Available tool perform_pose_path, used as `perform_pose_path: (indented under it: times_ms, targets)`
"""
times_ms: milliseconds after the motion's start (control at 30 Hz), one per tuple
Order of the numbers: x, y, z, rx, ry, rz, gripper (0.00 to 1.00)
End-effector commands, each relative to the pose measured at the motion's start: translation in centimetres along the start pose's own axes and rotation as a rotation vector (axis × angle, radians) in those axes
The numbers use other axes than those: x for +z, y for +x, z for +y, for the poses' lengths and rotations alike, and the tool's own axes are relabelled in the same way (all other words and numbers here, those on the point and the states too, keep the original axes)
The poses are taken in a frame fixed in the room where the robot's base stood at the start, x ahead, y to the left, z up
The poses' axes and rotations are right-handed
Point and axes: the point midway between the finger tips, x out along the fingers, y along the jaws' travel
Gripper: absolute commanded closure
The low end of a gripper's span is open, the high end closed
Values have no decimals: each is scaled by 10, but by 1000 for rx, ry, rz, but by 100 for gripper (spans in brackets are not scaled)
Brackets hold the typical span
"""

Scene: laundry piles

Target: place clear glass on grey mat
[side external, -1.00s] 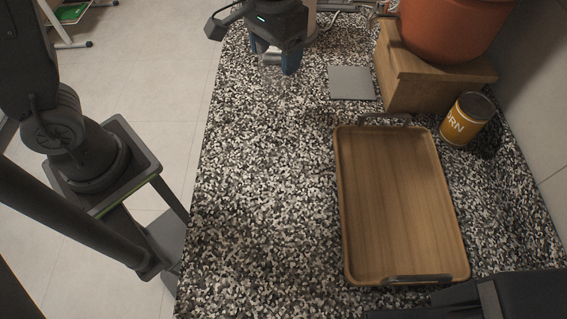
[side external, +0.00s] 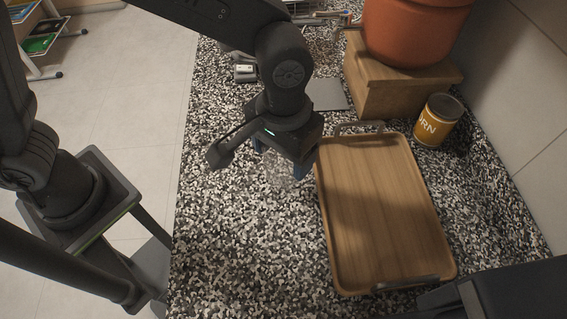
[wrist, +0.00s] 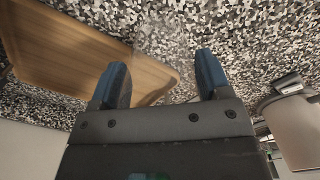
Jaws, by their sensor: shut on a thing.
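The clear glass (side external: 278,178) is faint and see-through against the speckled counter. My gripper (side external: 284,170) is shut on it and holds it just left of the wooden tray's upper left side. In the wrist view the glass (wrist: 163,45) shows as a pale outline between and beyond the two blue fingertips (wrist: 160,78). The grey mat (side external: 328,94) lies flat on the counter above the gripper in the side view, partly hidden by my arm. I cannot tell how high the glass is above the counter.
A wooden tray (side external: 325,215) with metal handles lies right of my gripper. A yellow can (side external: 436,122) stands beyond it. An orange pot (side external: 415,30) sits on a wooden block (side external: 400,92) beside the mat. The speckled counter (side external: 240,255) is clear at the lower left.

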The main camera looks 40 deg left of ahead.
Motion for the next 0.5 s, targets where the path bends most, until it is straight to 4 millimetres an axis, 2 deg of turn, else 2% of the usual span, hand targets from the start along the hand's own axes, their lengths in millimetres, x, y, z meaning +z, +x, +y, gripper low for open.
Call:
perform_pose_path:
  times_ms: [300, 500]
  targets:
    - [0, 38, 1, 0, 0, -1, 58]
    - [0, 40, 1, 1, 0, 1, 58]
